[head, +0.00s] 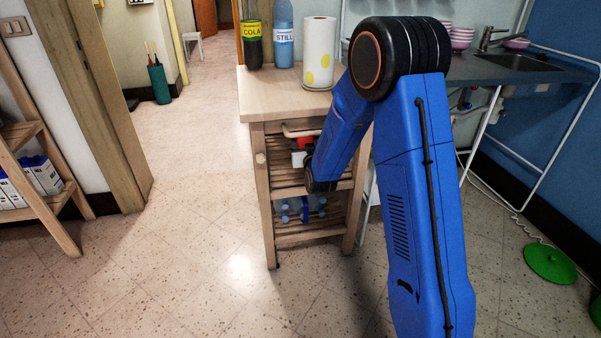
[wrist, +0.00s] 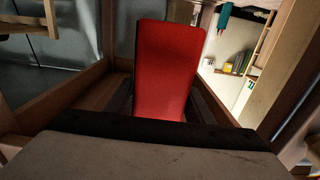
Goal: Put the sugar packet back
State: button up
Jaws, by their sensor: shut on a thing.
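The sugar packet appears as a red upright block (wrist: 166,68) in the middle of the wrist view. Its lower end is hidden behind the dark edge of my gripper (wrist: 165,122), which is shut on it. In the head view a small red patch (head: 305,142) shows at the wooden trolley's (head: 270,210) upper shelf opening, beside my blue arm. Most of my gripper is hidden there by the arm. The wrist view shows wooden rails around the packet. I cannot tell whether the packet touches a shelf.
Cola (head: 252,38) and water (head: 284,38) bottles and a paper roll (head: 318,55) stand on the trolley top. Several small bottles (head: 300,208) lie on its lower shelf. A wooden rack (head: 35,190) stands at the left. Floor (head: 190,240) in front is clear.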

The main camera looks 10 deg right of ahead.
notch_tip(320, 180, down, 10)
jog(key=shift+w, duration=0.1)
dwell(0.6)
jog(key=o, duration=1.4)
jog(key=shift+f, duration=0.1)
jog(key=shift+o, duration=0.2)
